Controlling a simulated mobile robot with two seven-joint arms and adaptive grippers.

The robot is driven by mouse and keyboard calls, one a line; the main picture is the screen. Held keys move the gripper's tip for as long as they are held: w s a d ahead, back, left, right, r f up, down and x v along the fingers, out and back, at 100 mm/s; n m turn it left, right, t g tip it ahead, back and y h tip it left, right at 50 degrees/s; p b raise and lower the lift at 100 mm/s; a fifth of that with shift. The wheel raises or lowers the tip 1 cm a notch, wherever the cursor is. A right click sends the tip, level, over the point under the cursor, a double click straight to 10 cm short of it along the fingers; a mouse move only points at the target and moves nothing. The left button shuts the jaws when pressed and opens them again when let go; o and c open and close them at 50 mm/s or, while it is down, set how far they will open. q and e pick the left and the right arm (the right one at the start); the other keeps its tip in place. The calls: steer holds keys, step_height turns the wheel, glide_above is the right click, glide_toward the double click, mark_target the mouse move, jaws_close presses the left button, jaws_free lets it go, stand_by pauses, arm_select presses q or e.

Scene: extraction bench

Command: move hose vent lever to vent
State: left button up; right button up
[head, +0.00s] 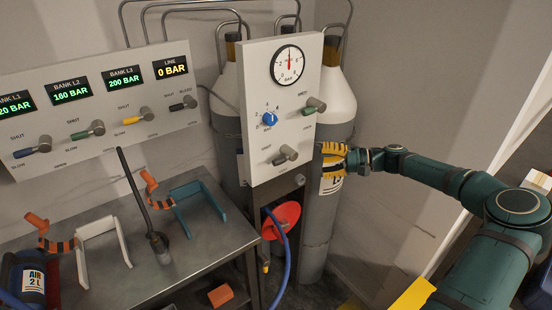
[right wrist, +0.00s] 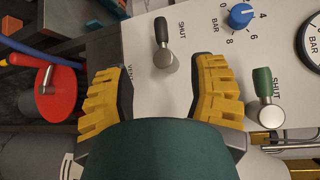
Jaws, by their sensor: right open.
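The hose vent lever is a dark handle on a round grey hub, low on the white gauge panel (head: 256,90). In the head view the lever (head: 286,155) has its handle pointing left and slightly down. In the right wrist view the lever (right wrist: 166,57) lies just beyond the fingers, its handle by the SHUT label, with the VENT label at left, partly hidden by a finger. My right gripper (head: 333,152) is open and empty at the panel's right edge; in its wrist view the two yellow fingers (right wrist: 162,82) are spread, apart from the lever. My left gripper is out of view.
A green lever (head: 315,104) and a blue knob (head: 269,118) sit above on the same panel. A red disc (head: 282,219) and a blue hose (head: 284,270) hang below it. Tall cylinders (head: 341,95) stand behind. A metal bench (head: 205,243) with brackets is at left.

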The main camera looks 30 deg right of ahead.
mark_target(285, 161)
steer(key=x, duration=1.3)
steer(key=shift+w+a, duration=0.1)
steer(key=shift+w, duration=0.05)
jaws_close()
